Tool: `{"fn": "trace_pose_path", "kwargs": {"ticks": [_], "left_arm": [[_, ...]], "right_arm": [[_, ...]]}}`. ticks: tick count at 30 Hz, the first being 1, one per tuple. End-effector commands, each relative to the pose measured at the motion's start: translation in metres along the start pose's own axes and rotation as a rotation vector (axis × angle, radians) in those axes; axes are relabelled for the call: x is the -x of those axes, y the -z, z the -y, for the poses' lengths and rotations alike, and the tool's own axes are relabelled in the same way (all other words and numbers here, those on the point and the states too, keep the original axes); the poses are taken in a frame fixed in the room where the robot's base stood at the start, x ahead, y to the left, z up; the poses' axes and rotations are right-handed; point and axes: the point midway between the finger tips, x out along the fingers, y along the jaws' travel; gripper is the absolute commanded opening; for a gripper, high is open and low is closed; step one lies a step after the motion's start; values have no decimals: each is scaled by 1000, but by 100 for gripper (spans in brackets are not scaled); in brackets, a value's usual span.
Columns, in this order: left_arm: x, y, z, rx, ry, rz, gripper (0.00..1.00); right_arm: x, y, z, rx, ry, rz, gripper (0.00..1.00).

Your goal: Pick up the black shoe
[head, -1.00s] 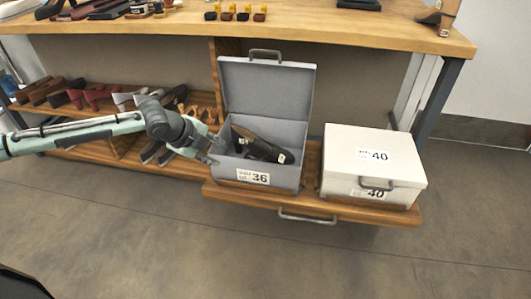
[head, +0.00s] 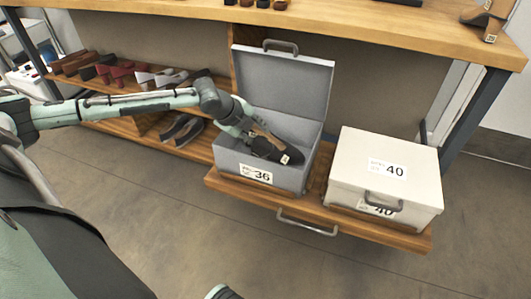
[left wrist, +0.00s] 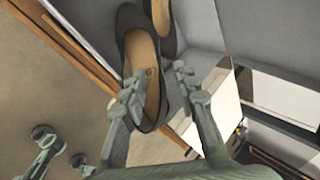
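A black shoe (head: 264,150) with a tan inside lies in the open grey box (head: 236,169) labelled 36. In the left wrist view, the near black shoe (left wrist: 152,126) shows its rounded end, with a second dark shoe (left wrist: 173,42) beside it. My left gripper (head: 247,127) reaches over the box's left side. In the left wrist view, the fingers of my left gripper (left wrist: 160,80) are spread, with the near shoe's end between them; contact cannot be told. My right gripper (left wrist: 62,147) shows low at the left of that view, its fingers apart and empty.
The grey box's raised lid (head: 284,85) stands behind the shoe. A closed white box (head: 350,169) labelled 40 is to the right on the same pulled-out wooden shelf (head: 340,228). More shoes (head: 160,78) stand on the rack at left. The floor in front is clear.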

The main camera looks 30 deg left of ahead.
Motion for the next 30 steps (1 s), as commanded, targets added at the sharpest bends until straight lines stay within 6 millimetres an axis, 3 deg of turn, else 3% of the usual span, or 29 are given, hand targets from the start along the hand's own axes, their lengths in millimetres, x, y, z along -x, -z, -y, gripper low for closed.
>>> {"fn": "trace_pose_path", "kwargs": {"ticks": [9,17,24,30], "left_arm": [[-44,0,-3,1,0,-1,30],[-47,-1,-2,-2,0,0,30],[-47,-1,-3,-2,0,0,2],[-47,-1,-3,-1,0,0,0]], "right_arm": [[14,5,-2,-3,-7,-16,28],[17,5,-4,-4,-11,-16,28],[15,4,-5,-1,-13,-14,28],[15,4,-5,-1,-13,-15,28]]}}
